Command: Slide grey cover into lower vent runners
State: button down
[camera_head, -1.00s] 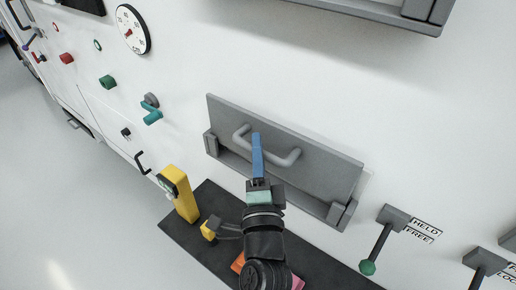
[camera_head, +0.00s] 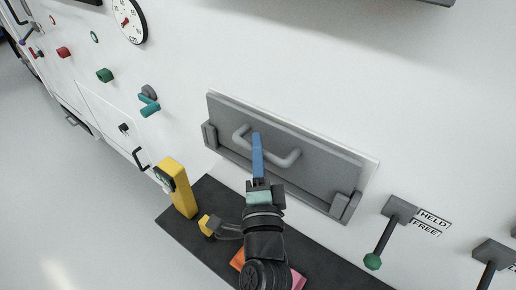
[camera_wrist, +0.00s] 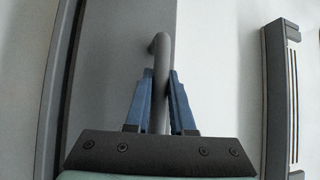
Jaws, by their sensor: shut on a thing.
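The grey cover (camera_head: 318,155) is a flat panel with a curved bar handle (camera_head: 290,160), lying along the white wall. The lower vent runners (camera_head: 341,206) show as grey blocks at its lower left and lower right, joined by a ledge. The cover's lower part is by these runners; I cannot tell how deep it sits in them. My gripper (camera_head: 257,138) is shut on the handle, left of the cover's middle. In the wrist view, the blue fingers (camera_wrist: 160,88) stand on both sides of the handle bar (camera_wrist: 162,55), against the grey panel (camera_wrist: 118,65).
A green-tipped lever (camera_head: 385,232) marked HELD and FREE is right of the runners. A yellow post (camera_head: 178,190) stands lower left. A dark mat (camera_head: 180,221) lies below. Knobs and a gauge (camera_head: 128,20) are at upper left. A slatted grey strip (camera_wrist: 280,90) shows in the wrist view.

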jog(key=shift+f+b, duration=0.45)
jog(key=shift+f, duration=0.1)
jog(key=c, duration=0.7)
grip_release()
jog(key=shift+f, duration=0.1)
jog(key=shift+s+d+f+b, duration=0.1)
jog(key=shift+s+f+b, duration=0.25)
jog(key=shift+s+b, duration=1.15)
jog(key=shift+s+d+f+b, duration=0.15)
jog(key=shift+s+f+b, duration=0.2)
jog(key=shift+s, duration=2.4)
jog(key=shift+s+d+f+b, duration=0.1)
jog(key=shift+s+f+b, duration=0.25)
jog(key=shift+s+b, duration=1.15)
jog(key=shift+s+p, duration=0.6)
